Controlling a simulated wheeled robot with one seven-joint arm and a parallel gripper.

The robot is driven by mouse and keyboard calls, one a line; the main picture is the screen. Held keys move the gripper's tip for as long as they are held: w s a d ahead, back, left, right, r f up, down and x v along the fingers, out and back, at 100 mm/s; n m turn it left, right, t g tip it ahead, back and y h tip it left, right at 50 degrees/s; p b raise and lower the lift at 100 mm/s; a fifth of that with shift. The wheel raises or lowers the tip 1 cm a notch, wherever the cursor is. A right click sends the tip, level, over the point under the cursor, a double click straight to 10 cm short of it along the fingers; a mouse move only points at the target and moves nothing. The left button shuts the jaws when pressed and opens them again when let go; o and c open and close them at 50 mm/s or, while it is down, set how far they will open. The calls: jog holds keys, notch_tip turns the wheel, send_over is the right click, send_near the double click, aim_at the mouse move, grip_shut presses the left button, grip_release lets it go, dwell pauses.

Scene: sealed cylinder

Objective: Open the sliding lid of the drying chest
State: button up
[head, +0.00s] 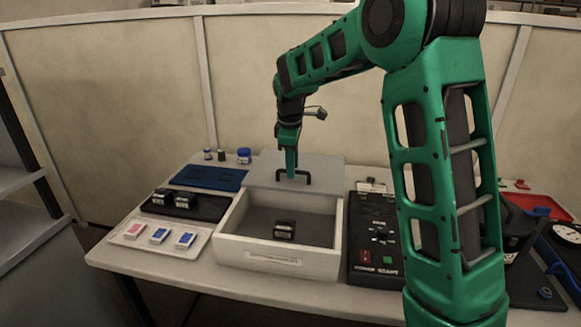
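The drying chest (232,243) is a white open-topped box with a label on its front, standing on the table. Its grey sliding lid (325,172) lies back behind the chest's opening, so most of the inside shows. A dark block-shaped item (284,230) sits on the chest floor. The lid has a dark bar handle (306,178) near its front edge. My gripper (291,174) points down at this handle, with its tips at or touching the bar. The view is too small to tell whether the fingers are closed around it.
Left of the chest are a white tray (128,247) with small cards, a dark tray (157,209) with black items and a blue mat (230,179). Small jars (244,155) stand behind. A black control panel (370,206) is close on the right. My arm hides part of the right side.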

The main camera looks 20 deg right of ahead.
notch_tip(320, 180, up, 10)
jog(key=s+a, duration=0.1)
jog(key=shift+s+r, duration=0.2)
jog(key=shift+s, duration=0.1)
dwell(0.4)
jog(key=s+d+f+m+g, duration=0.1)
jog(key=s+d+m, duration=0.4)
jog(key=s, duration=0.4)
jog(key=s+d+f+m, duration=0.1)
jog(key=s+d+m, duration=0.2)
jog(key=s+d, duration=0.5)
jog(key=s+f+m, duration=0.5)
jog(key=s, duration=0.7)
jog(key=s+a+f+m+y, duration=0.1)
jog(key=s+f+m, duration=0.3)
jog(key=s, duration=0.9)
jog(key=shift+s+f+m+g, duration=0.15)
jog(key=shift+f+m+g, duration=0.25)
jog(key=shift+m, duration=0.1)
